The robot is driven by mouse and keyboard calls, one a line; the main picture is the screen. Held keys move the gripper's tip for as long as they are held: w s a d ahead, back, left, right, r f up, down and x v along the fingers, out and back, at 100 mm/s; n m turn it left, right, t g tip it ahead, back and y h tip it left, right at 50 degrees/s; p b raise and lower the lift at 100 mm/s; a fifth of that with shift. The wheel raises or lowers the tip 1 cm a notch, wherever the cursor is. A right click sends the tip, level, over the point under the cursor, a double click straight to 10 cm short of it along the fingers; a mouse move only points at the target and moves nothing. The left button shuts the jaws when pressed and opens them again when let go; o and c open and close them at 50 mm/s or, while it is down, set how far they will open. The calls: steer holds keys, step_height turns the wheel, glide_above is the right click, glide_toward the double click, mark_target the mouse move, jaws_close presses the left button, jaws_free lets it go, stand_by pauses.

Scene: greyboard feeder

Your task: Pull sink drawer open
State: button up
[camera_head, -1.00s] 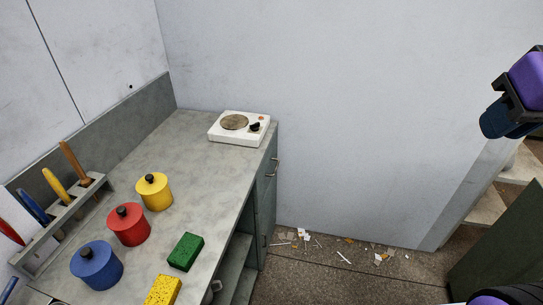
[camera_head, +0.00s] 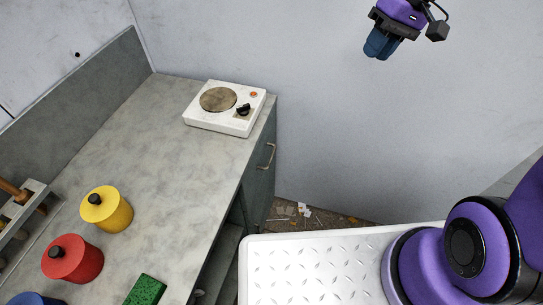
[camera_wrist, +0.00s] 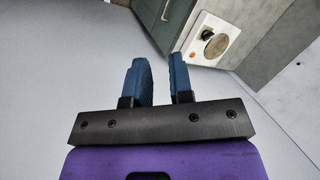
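The grey-green drawer front (camera_head: 262,178) is at the counter's right end, below the hot plate. Its metal handle (camera_head: 267,155) shows on the front; a handle also shows at the top of the wrist view (camera_wrist: 165,10). The drawer looks shut, flush with the cabinet. No sink is seen. My gripper (camera_head: 378,45) is up in the air to the right of the counter, apart from the handle. In the wrist view its two blue fingers (camera_wrist: 162,75) stand apart with nothing between them.
A white hot plate (camera_head: 228,107) sits on the grey counter (camera_head: 165,150). Debris (camera_head: 305,212) lies on the floor. Space between gripper and cabinet is clear.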

steer(key=w+a+f+g+y, duration=0.25)
steer(key=w+f, duration=0.45)
steer(key=f, duration=0.5)
steer(key=m+t+y, duration=0.3)
steer(key=y, duration=0.6)
glide_toward(272, 156)
steer(key=shift+g, duration=0.25)
steer(key=x, duration=1)
steer(key=shift+w+a+f, duration=0.1)
steer(key=shift+f, duration=0.15)
jaws_close()
